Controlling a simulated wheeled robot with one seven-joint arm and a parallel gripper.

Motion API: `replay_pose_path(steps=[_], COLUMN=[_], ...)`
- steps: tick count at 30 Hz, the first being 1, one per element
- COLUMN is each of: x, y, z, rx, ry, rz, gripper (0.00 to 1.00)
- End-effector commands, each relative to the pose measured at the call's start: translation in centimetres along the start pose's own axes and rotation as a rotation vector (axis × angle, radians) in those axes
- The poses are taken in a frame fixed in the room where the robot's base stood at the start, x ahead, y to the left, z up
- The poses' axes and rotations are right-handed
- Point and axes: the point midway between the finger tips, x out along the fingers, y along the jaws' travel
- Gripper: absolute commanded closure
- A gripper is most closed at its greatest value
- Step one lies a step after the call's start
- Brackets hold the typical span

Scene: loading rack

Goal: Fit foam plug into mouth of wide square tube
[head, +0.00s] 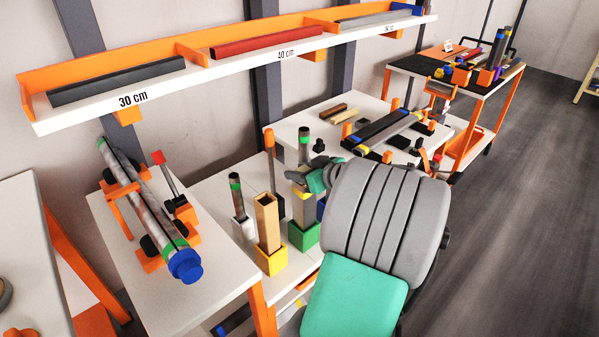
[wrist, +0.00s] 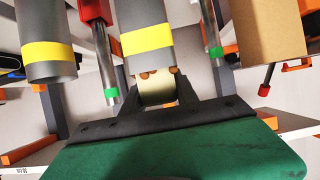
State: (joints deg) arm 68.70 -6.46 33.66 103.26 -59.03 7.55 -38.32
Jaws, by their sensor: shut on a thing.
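In the wrist view my gripper (wrist: 160,78) is shut on a cream foam plug (wrist: 158,93), with the fingers on either side of it. The plug is right at the mouth end of a grey, flat-faced tube with a yellow band (wrist: 146,42), which looks like the wide square tube. I cannot tell whether the plug is inside the mouth or only against it. In the head view my gripper (head: 320,180) is at the top of the tube standing in a green base (head: 304,236). My arm hides part of that area, and the plug cannot be made out there.
A tan square tube stands in a yellow base (head: 271,262) close to the left.

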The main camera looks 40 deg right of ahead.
Motion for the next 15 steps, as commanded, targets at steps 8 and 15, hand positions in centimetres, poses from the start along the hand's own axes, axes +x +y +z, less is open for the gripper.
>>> replay_pose_path(steps=[8, 15], x=[0.02, 0.02], y=[-0.01, -0.01], z=[0.09, 0.07], rx=[0.001, 0.001], ry=[-0.001, -0.001], rz=[0.000, 0.000], gripper=[0.62, 0.42])
